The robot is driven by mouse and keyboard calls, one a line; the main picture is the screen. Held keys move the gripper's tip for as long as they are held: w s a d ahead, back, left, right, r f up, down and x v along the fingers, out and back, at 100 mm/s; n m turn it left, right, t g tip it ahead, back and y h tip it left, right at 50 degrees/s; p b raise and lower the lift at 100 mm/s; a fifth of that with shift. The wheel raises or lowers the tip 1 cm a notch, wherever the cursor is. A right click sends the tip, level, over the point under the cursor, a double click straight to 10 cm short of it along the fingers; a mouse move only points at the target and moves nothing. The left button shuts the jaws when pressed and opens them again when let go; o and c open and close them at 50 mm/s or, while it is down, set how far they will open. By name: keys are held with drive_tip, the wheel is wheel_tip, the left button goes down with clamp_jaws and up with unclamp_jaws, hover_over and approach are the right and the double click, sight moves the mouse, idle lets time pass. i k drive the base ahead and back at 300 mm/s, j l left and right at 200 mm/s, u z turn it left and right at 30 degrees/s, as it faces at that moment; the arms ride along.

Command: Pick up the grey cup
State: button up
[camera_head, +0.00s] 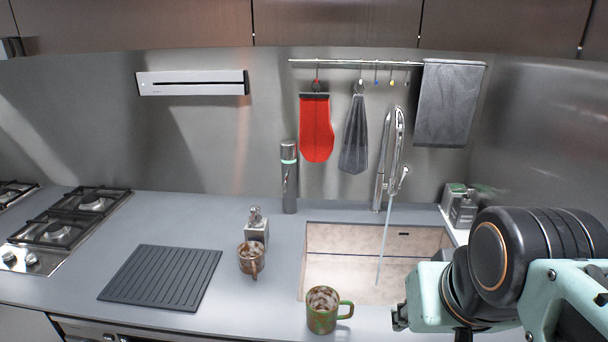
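Two mugs show on the grey counter (60,285). One is a brown, mottled mug (250,260) left of the sink, with its handle facing the front. The other is a green and brown mug (321,316) at the sink's front edge, with a green handle on its right. Neither mug looks plainly grey. Both stand upright and apart from my gripper. A dark tip of my gripper (400,318) shows at the lower right, right of the green mug. Its fingers are mostly hidden, so I cannot tell whether it is open.
A sink (340,270) with running water from a tall tap (382,180) lies behind the green mug. A soap dispenser (256,228) stands just behind the brown mug. A dark ribbed mat (160,277) and a gas hob (65,225) lie to the left.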

sight(251, 253)
drive_tip(key=i+j+z, duration=0.15)
drive_tip(key=j, duration=0.45)
drive_tip(key=i+j+z, duration=0.1)
drive_tip(key=j, duration=0.5)
drive_tip(key=i+j+z, duration=0.15)
drive_tip(key=j, duration=0.45)
drive_tip(key=k+u, duration=0.3)
drive_tip(key=k+j+u, duration=0.1)
drive_tip(key=u, duration=0.15)
drive_tip(key=i+z, duration=0.1)
drive_tip(key=z, duration=0.15)
drive_tip(key=i+z, duration=0.25)
drive_tip(key=l, duration=0.1)
